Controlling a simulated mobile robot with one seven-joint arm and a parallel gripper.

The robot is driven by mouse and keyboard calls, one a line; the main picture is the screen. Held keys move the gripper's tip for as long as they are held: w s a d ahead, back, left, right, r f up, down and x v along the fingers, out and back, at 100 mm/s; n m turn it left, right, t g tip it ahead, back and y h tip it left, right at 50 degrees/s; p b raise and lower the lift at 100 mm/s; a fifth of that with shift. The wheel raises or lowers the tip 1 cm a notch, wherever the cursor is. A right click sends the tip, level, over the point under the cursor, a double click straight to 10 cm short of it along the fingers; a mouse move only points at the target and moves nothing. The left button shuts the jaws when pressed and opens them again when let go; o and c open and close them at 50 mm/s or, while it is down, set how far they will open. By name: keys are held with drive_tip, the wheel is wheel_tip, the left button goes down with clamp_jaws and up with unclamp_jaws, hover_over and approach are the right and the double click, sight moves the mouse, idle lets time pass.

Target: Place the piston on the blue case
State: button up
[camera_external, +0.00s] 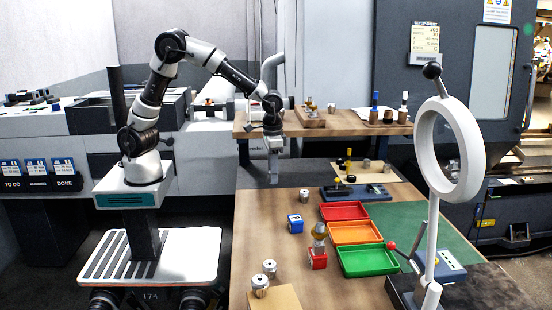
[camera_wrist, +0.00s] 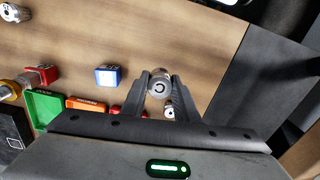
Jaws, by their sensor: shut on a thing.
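My gripper (camera_external: 274,178) hangs pointing down over the far left part of the table. In the wrist view its fingers (camera_wrist: 159,90) are shut on a round silver metal part, seemingly the piston (camera_wrist: 158,80); its end face shows a dark ring mark. In the external view the held piston cannot be made out clearly. The blue case (camera_external: 295,223), a small blue box with a white marked face, stands on the wood nearer the camera than my gripper. It also shows in the wrist view (camera_wrist: 108,76), left of the held piston and apart from it.
A red case (camera_external: 318,260) with a brass-and-silver part on it stands near the red (camera_external: 344,211), orange (camera_external: 354,232) and green (camera_external: 368,259) trays. Silver cylinders (camera_external: 260,285) stand at the front left, another (camera_external: 304,195) beyond the blue case. A white ring stand (camera_external: 450,150) rises at right.

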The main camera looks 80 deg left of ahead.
wheel_tip(320, 180, up, 2)
hover_over(295, 218)
drive_tip(key=shift+n, duration=0.3)
wheel_tip(295, 218, down, 5)
drive_tip(key=shift+d+f+p, duration=0.15)
drive_tip(key=shift+p, duration=0.3)
drive_tip(key=shift+f, duration=2.15)
drive_tip(key=shift+f, duration=0.2)
drive_tip(key=o, duration=1.1)
drive_tip(key=shift+r, duration=0.1)
wheel_tip(295, 218, up, 12)
drive_tip(key=shift+r, duration=0.15)
